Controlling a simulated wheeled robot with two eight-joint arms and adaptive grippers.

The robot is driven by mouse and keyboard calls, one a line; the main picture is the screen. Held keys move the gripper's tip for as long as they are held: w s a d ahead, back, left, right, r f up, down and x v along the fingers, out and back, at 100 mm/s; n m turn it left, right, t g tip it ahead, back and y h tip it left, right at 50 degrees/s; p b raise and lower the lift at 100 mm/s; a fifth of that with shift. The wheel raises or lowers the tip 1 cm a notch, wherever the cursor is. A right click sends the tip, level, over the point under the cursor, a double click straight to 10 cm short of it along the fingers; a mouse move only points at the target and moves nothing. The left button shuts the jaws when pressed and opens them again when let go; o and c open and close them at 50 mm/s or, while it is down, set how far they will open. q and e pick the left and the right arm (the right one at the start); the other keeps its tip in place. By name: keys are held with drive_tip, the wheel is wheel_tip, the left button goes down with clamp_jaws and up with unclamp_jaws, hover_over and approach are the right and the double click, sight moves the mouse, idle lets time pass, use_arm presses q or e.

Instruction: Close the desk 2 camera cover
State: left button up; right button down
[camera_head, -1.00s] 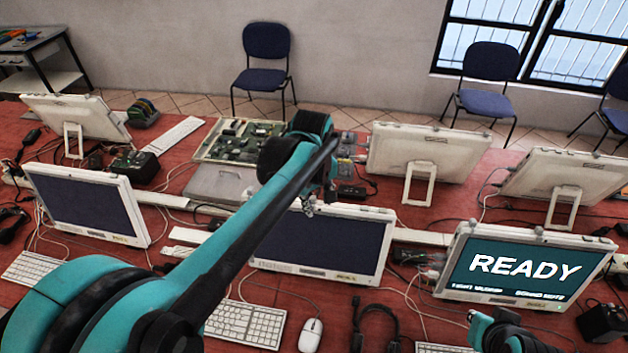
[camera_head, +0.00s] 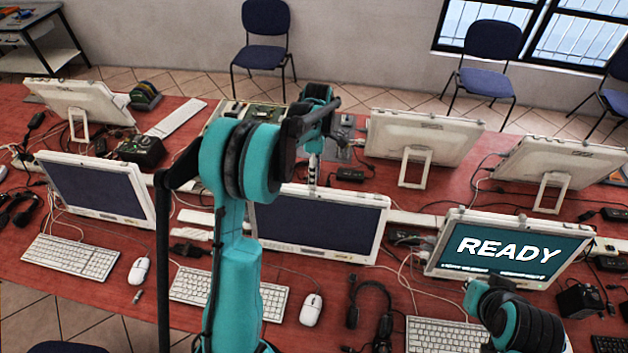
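The middle monitor (camera_head: 318,228) in the front row has a dark screen and a white frame. I cannot read a desk number on it. A camera cover cannot be made out on its top edge, where my arm is in the way. My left gripper (camera_head: 313,178) points down at that top edge, left of its middle. Its fingers are too small to tell open from shut, and I cannot tell whether they touch the frame. My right arm shows at the lower right, in front of the monitor reading READY (camera_head: 508,250); its gripper is not visible.
A dark-screened monitor (camera_head: 97,190) stands at the left. Several monitors face away in the back row, one of them behind (camera_head: 420,138) my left gripper's right side. Keyboards, a white mouse (camera_head: 311,310), a headset (camera_head: 370,310) and loose cables crowd the red table (camera_head: 60,310).

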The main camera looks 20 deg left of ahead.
sight(322, 191)
use_arm(q)
drive_tip(key=shift+x, duration=1.2)
drive_tip(key=shift+c, duration=0.3)
clamp_jaws()
drive_tip(key=shift+w+d+b, duration=0.15)
drive_tip(key=shift+d+b, duration=0.05)
drive_tip(key=shift+d, duration=0.4)
drive_tip(key=shift+w+d+b, duration=0.2)
drive_tip(key=shift+d, duration=0.45)
drive_tip(key=shift+o, duration=0.3)
unclamp_jaws()
drive_tip(key=shift+d, duration=0.15)
